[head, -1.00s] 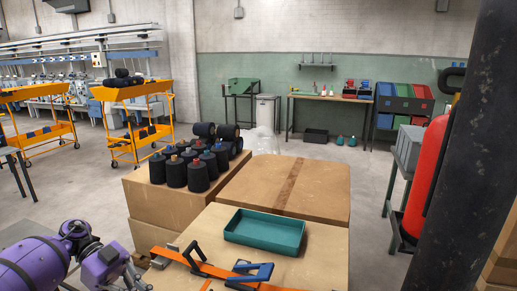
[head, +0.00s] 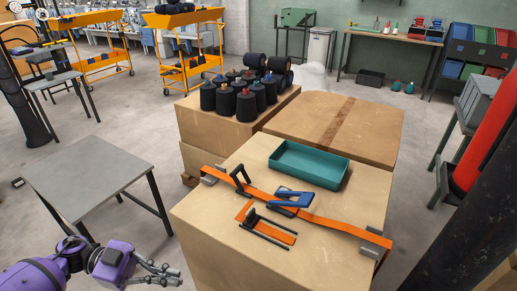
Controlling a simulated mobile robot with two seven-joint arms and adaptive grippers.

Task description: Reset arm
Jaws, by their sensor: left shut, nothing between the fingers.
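My left arm comes in at the lower left in the head view, purple and dark grey. Its gripper (head: 168,274) is shut and empty. It hangs in front of the near left side of the front cardboard box, apart from everything on top. My right arm and gripper are not in view. On the front box (head: 215,230) lie a teal tray (head: 308,166), empty, and an orange strap (head: 335,229) with metal end brackets. A blue-handled tool (head: 291,198) and black clamp-like pieces (head: 265,224) lie on or beside the strap.
A grey table (head: 90,176) stands at the left. Dark thread cones (head: 247,104) stand on a box behind; another closed box (head: 335,125) is beside it. A dark column and a red cylinder (head: 490,125) stand at the right. Orange carts (head: 185,52) are farther back.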

